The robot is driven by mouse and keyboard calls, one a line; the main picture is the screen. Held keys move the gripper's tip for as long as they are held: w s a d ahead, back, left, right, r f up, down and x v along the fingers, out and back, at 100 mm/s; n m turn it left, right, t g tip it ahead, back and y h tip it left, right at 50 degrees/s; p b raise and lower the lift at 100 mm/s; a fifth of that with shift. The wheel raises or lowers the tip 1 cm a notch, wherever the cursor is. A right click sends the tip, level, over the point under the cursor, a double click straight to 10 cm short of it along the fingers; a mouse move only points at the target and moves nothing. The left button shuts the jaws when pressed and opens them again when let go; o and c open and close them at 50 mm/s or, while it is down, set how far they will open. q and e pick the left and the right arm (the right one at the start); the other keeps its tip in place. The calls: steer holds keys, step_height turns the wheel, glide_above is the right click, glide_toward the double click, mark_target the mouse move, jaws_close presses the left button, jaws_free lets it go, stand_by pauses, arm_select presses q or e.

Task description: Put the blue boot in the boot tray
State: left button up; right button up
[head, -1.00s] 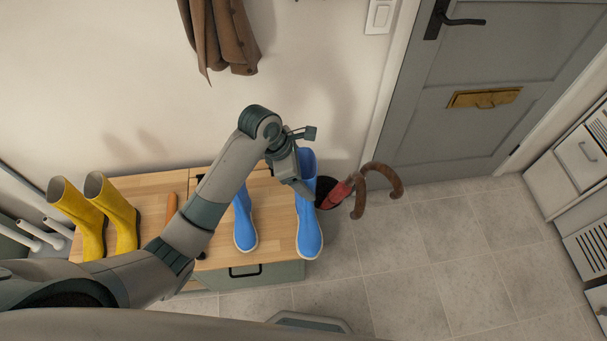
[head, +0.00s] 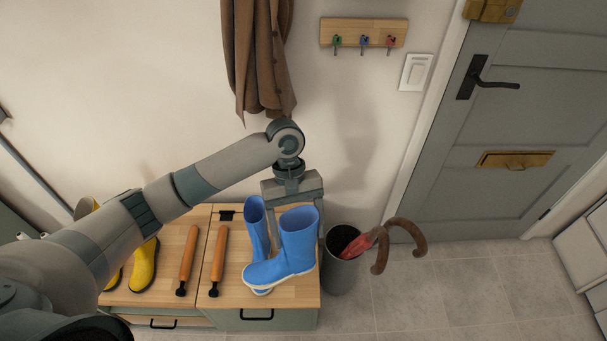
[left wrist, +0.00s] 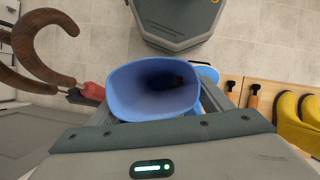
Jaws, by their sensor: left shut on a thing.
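My left gripper (head: 296,222) is shut on the shaft of one blue boot (head: 297,242), one finger on each side. This boot is upright, its toe to the left, and overlaps the other blue boot (head: 257,222) in the head view. Whether its sole is clear of the bench top, I cannot tell for sure. In the left wrist view I look down into the held boot's opening (left wrist: 155,88), and a bit of the other boot (left wrist: 208,74) shows behind it. My right gripper is not in view. I make out no boot tray.
The wooden bench (head: 220,293) also bears yellow boots (head: 144,265) and two orange-brown handles (head: 217,260). A dark bin (head: 341,275) with a red, brown-handled umbrella (head: 358,246) stands close at the right. A brown coat (head: 262,60) hangs above. The floor (head: 440,285) at the right is clear.

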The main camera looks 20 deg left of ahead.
arm_select(q)
steer(key=s+a+r+m+y, duration=0.2)
steer(key=s+a+m, duration=0.3)
steer(key=a+m, duration=0.1)
steer(key=shift+a+r+g, duration=0.15)
steer(key=shift+a+g, duration=0.15)
steer(key=shift+a, duration=0.55)
steer(key=shift+s, duration=0.1)
